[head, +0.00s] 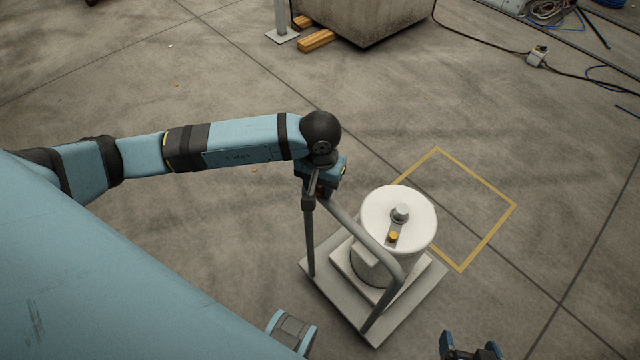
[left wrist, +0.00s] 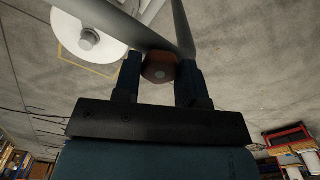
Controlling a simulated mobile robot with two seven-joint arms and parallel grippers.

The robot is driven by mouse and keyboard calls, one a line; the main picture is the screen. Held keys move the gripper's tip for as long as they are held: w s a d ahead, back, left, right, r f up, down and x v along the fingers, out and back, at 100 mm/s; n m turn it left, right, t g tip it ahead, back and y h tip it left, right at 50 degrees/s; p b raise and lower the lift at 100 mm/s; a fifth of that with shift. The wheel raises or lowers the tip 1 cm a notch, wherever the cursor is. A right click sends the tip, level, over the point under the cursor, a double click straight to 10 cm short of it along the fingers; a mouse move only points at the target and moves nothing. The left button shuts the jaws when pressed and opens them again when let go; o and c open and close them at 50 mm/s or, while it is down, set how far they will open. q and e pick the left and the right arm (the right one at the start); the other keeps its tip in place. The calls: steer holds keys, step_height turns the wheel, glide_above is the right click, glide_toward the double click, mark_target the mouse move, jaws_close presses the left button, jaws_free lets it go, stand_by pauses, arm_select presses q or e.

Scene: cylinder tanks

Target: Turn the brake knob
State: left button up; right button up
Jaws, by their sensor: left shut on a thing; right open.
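The brake knob (left wrist: 160,68) is a reddish-brown, faceted piece with a pale round centre at the cart's handle, between the fingers of my left gripper in the left wrist view (left wrist: 159,82). That gripper is shut on it. In the head view, my left gripper (head: 320,190) is at the upper left corner of the handle and mostly hides the knob. The cart (head: 405,310) is a grey platform with a tubular handle (head: 372,246). My right gripper (head: 470,344) is open and empty at the bottom edge, right of the cart, partly cut off.
A white cylinder tank (head: 420,205) with a grey cap and orange button stands on the cart. A yellow floor outline (head: 488,238) lies right of it. A large concrete block (head: 375,20) and cables (head: 490,42) are at the back. The floor between is clear.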

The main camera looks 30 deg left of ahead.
arm_select(q)
steer(key=shift+n, duration=1.6)
steer(key=n, duration=0.2)
steer(key=shift+n+b, duration=0.35)
steer(key=shift+n, duration=0.35)
